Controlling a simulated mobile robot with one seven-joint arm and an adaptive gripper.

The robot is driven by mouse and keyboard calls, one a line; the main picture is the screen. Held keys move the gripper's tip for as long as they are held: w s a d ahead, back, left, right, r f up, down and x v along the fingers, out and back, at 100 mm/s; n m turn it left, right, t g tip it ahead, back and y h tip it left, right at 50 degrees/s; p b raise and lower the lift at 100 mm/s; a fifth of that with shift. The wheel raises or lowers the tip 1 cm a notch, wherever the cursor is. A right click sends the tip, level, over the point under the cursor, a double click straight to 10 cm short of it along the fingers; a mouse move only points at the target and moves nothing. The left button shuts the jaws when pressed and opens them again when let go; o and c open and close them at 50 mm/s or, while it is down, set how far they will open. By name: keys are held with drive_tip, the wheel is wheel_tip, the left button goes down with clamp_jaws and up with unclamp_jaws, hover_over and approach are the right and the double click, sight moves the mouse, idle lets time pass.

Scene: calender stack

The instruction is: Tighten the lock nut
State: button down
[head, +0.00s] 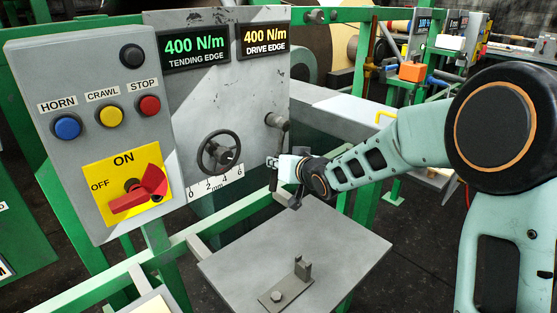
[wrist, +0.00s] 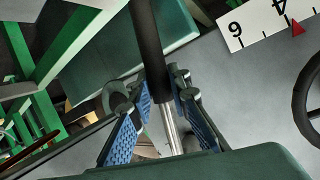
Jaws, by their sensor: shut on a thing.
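A grey hub with a lever (head: 276,121) sits on the right side of the grey machine panel; I take it as the lock nut, though no nut shape is clear. My gripper (head: 274,163) is at the lever below the hub. In the wrist view, a dark rod with a bright metal part (wrist: 171,125) runs between the blue finger pads of my gripper (wrist: 163,98), which is shut on it. The far side of the grip is hidden. A dark handwheel (head: 219,152) is left of my gripper, above a millimetre scale (head: 216,183).
A control box (head: 95,180) with buttons and a red rotary switch stands at the left. A grey plate (head: 330,245) with a small bracket (head: 301,269) lies below my gripper. Green frame rails (head: 215,223) run beneath the panel. In the wrist view, a red pointer (wrist: 297,28) is near 4.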

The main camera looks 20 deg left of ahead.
drive_tip(key=shift+s+a+p, duration=0.1)
drive_tip(key=shift+s+p, duration=0.15)
drive_tip(key=shift+p, duration=0.55)
drive_tip(key=shift+s+a+r+m+g+y+p, duration=0.15)
drive_tip(key=shift+s+a+r+m+g+p, duration=0.3)
drive_tip(key=shift+p, duration=1.8)
drive_tip(key=shift+s+a+r+m+g+y+p, duration=0.2)
drive_tip(key=shift+s+m+g+p, duration=0.4)
drive_tip(key=shift+p, duration=1.6)
drive_tip(key=shift+s+a+r+m+g+y+p, duration=0.25)
drive_tip(key=shift+s+r+m+g+p, duration=0.3)
drive_tip(key=shift+p, duration=1.7)
drive_tip(key=shift+s+a+r+m+g+y+p, duration=0.1)
drive_tip(key=shift+s+a+r+m+g+p, duration=0.35)
drive_tip(key=shift+p, duration=1.8)
